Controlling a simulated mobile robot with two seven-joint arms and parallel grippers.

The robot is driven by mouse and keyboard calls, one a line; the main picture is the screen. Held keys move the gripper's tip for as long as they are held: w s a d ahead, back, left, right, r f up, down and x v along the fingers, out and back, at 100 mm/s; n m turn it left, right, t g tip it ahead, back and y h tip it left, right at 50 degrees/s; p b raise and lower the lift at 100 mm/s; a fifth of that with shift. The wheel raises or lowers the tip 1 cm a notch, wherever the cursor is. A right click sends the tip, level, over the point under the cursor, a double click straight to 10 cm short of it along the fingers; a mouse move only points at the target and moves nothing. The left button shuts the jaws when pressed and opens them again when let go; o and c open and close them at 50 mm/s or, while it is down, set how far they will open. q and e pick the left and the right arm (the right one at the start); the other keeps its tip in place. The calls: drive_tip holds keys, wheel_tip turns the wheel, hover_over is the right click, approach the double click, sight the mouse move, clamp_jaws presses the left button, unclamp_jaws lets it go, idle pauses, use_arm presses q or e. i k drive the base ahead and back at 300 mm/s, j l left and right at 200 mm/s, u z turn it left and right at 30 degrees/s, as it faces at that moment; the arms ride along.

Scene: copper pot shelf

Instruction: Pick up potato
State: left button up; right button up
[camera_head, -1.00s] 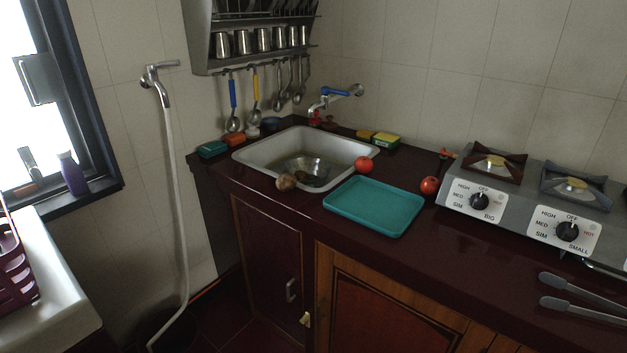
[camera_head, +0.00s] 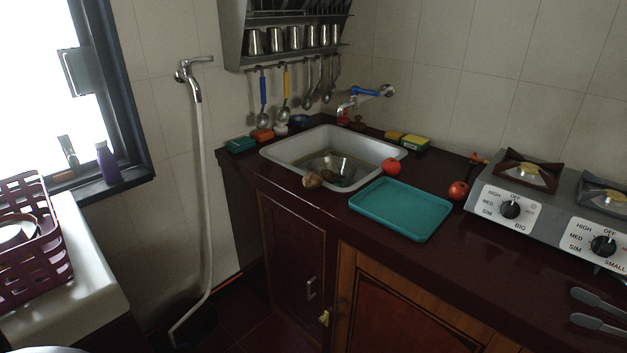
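A small brown lump that looks like the potato (camera_head: 312,181) lies at the front rim of the sink (camera_head: 283,160), near the counter's front edge. A darker brown shape shows just behind it, too small to tell what it is. A metal bowl (camera_head: 328,163) sits inside the sink behind the potato. Neither of my grippers shows in the camera_head view.
A teal tray (camera_head: 400,210) lies right of the potato. Red tomatoes (camera_head: 392,166) (camera_head: 458,191) sit beside it. The stove (camera_head: 545,193) and what look like grey tongs (camera_head: 598,297) are at right. A purple basket (camera_head: 35,250) stands at left.

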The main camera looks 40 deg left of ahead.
sight(312, 180)
drive_tip(key=i+l+u, duration=0.1)
drive_tip(key=l, duration=0.35)
drive_tip(key=i+l, duration=0.1)
drive_tip(key=l, duration=0.35)
drive_tip(key=i+l+u, duration=0.15)
drive_tip(key=l, duration=0.3)
drive_tip(key=u, duration=1.4)
